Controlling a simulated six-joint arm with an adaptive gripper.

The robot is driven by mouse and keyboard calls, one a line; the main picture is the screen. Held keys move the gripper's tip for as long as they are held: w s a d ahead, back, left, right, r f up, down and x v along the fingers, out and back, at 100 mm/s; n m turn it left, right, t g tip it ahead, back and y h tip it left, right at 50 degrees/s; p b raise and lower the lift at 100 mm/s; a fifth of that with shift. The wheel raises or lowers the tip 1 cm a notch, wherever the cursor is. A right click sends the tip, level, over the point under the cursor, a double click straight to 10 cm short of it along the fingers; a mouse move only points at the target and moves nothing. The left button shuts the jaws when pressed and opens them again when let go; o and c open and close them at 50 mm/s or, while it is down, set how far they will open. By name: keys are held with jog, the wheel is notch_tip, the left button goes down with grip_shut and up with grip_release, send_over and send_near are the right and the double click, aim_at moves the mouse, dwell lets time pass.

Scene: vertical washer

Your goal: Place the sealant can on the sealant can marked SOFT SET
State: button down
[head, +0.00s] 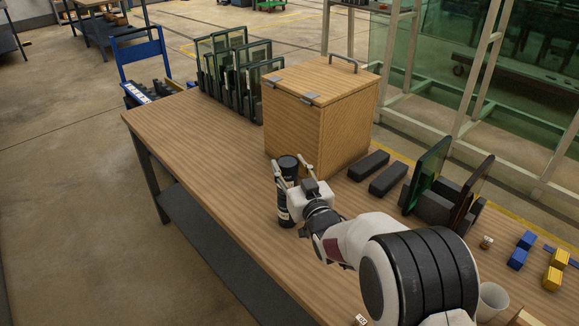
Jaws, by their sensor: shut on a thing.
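My gripper (291,164) is shut on a dark sealant can (288,164), with one finger on each side of it. The held can is upright, in front of the wooden box. A second dark can with a pale label band (284,212) shows directly below it in the head view, standing on the wooden table. The two line up like a stack, but I cannot tell whether they touch. My gripper's body covers part of the cans' right side. The label lettering is too small to read.
A wooden lidded box (320,122) stands just behind the cans. Two dark bars (388,178) and glass-panel racks (430,180) are to the right. More dark framed panels (232,75) stand at the back left. The table (200,150) left of the cans is clear.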

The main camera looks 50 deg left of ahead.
dwell(0.3)
jog(key=c, duration=1.2)
grip_release()
jog(key=shift+f, duration=0.1)
jog(key=shift+c, duration=0.2)
jog(key=v, duration=1.2)
